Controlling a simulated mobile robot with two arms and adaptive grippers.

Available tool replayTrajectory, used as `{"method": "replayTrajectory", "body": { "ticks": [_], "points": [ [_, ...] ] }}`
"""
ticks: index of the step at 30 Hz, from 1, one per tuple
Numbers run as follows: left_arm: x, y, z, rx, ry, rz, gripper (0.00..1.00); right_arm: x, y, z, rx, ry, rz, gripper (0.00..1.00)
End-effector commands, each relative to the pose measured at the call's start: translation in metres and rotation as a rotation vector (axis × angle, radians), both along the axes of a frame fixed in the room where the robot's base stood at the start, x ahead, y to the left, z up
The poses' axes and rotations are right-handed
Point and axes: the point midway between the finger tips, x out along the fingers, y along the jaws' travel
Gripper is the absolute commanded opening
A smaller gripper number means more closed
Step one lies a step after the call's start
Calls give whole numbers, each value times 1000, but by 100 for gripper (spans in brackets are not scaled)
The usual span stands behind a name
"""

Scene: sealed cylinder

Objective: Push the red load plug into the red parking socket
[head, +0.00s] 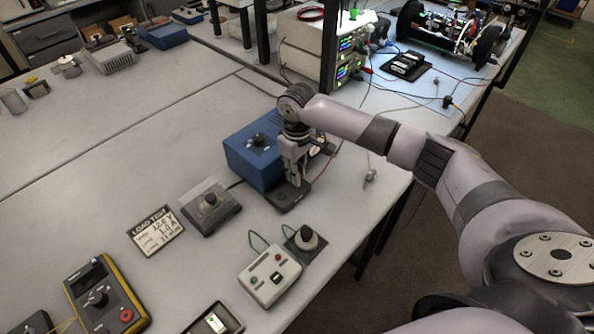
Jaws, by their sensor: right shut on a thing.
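My right gripper (292,182) reaches down beside the blue box (250,165), just above a dark flat block (282,203) on the table. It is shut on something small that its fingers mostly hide. A thin red wire (331,165) runs beside the gripper, so the held thing is likely the red load plug, but its body cannot be made out. I cannot make out the red parking socket; the gripper covers part of the dark block. Whether the held thing touches the block cannot be told. My left gripper is not in view.
A grey box with a black knob (211,203), a load test card (155,231), a white button box (269,276), a round black knob on a plate (306,238) and a yellow multimeter (104,295) stand nearby. The table's right edge is close. Free table lies at left.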

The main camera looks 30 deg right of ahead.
Motion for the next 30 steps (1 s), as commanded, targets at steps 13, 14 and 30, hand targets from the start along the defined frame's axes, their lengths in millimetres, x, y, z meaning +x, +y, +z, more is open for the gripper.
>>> {"method": "replayTrajectory", "body": {
  "ticks": [13,14,30],
  "points": [
    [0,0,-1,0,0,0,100,0,0,-9,1,0,0,0],
    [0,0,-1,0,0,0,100,0,0,-10,1,0,0,0],
    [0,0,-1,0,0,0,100,0,0,-9,0,0,0,41]
  ]
}}
